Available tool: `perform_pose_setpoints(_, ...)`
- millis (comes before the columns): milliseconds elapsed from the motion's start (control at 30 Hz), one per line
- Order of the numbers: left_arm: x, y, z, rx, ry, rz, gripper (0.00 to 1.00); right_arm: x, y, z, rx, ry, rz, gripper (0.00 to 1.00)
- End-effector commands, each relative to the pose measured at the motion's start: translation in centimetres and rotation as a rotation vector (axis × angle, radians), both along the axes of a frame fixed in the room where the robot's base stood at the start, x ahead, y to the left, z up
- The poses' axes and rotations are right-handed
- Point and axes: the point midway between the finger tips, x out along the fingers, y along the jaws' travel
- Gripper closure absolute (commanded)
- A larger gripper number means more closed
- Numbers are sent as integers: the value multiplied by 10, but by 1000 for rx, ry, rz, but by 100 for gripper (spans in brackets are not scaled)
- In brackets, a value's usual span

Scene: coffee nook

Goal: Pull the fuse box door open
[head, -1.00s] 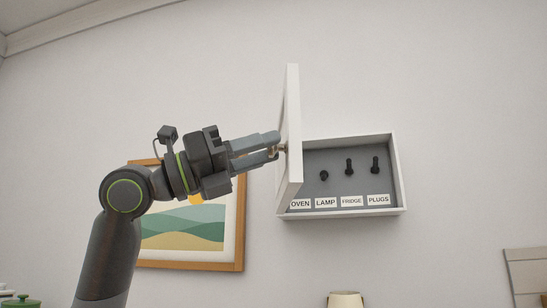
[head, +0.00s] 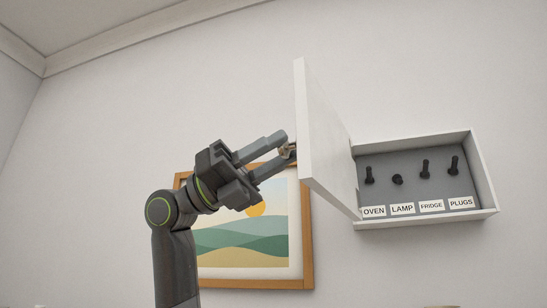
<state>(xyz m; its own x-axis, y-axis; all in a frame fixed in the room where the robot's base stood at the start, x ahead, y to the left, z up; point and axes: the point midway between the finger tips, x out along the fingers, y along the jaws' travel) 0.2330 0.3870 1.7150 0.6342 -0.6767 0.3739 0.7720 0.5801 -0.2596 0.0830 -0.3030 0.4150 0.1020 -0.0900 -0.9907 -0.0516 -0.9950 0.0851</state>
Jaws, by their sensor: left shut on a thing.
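The fuse box (head: 487,185) is a white box on the wall at the right of the head view. Its white door (head: 325,140) is hinged on the left side and stands wide open, swung out from the wall. Inside are several black switches above labels OVEN, LAMP, FRIDGE and PLUGS. The LAMP switch (head: 397,180) looks different from the others, which point up. My left gripper (head: 284,152) is shut on the small metal door knob (head: 289,150) on the door's outer face. The fingers partly hide the knob. My right gripper is not in view.
A framed landscape picture (head: 307,240) hangs on the wall behind my left arm, left of the box. The wall above is bare. Tops of a few objects barely show along the bottom edge.

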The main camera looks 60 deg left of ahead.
Motion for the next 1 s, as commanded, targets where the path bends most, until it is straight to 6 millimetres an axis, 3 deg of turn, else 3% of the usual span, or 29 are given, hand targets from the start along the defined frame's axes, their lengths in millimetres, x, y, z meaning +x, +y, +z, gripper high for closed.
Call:
perform_pose_setpoints(467,1,-1,0,2,1,-16,100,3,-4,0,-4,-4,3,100)
perform_pose_setpoints(500,1,-1,0,2,1,-16,69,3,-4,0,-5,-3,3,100)
perform_pose_setpoints(633,1,-1,0,3,1,-16,52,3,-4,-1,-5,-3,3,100)
perform_pose_setpoints(1000,-2,2,-3,2,1,-15,50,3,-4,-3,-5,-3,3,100)
